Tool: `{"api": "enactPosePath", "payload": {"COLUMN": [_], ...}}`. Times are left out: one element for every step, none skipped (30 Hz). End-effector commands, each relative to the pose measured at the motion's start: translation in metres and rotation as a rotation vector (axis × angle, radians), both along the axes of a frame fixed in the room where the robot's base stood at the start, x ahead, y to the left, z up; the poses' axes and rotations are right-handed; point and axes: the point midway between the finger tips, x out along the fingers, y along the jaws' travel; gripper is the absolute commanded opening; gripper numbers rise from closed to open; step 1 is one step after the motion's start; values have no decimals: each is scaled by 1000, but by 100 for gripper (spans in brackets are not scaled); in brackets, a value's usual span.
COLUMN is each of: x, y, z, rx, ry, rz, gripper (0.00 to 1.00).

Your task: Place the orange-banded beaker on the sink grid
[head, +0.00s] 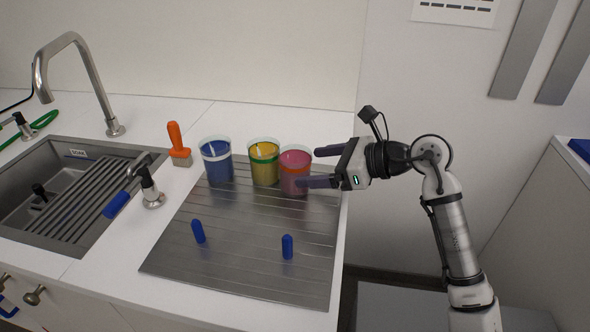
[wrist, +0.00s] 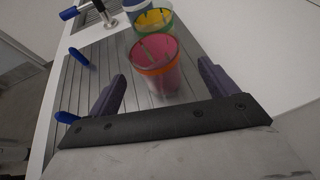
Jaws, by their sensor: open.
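The orange-banded beaker (head: 295,174) with pink contents stands upright on the ribbed metal drainboard, rightmost of three beakers. In the wrist view the beaker (wrist: 155,72) sits ahead of and partly between my fingertips. My gripper (head: 309,167) is open and reaches in from the right, level, with one finger on the near side of the beaker and one on the far side. I cannot tell whether a finger touches it. The sink grid (head: 82,204) is a dark slatted rack across the right part of the sink, at the far left, and its bare slats show.
A green-banded yellow beaker (head: 264,165) stands close left of it, then a white-banded blue beaker (head: 217,165). Blue pegs (head: 287,247) rise from the drainboard (head: 240,265). A tap (head: 150,190) with a blue handle and an orange-handled brush (head: 178,146) stand between drainboard and sink.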

Motion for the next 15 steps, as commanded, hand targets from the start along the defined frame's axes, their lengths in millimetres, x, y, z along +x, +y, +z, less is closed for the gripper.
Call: {"api": "enactPosePath", "payload": {"x": [1,1,2,3,4,6,7,9,11,12,13,14,14,14,14], "y": [4,6,11,15,19,24,28,31,36,38,40,42,43,44,44], "z": [-1,-2,-4,-6,-9,-12,-15,-17,-19,-21,-22,-24,-25,-25,-26], "rx": [1,0,1,2,1,2,2,0,0,1,1,0,0,0,0], "ry": [2,2,2,2,3,3,3,3,3,3,2,3,3,3,2], "rz": [2,2,3,4,4,4,4,3,3,2,1,1,1,1,1], "gripper": [85,85,85,85,85,85,85,85,85,85,85,85,85,85,85]}}
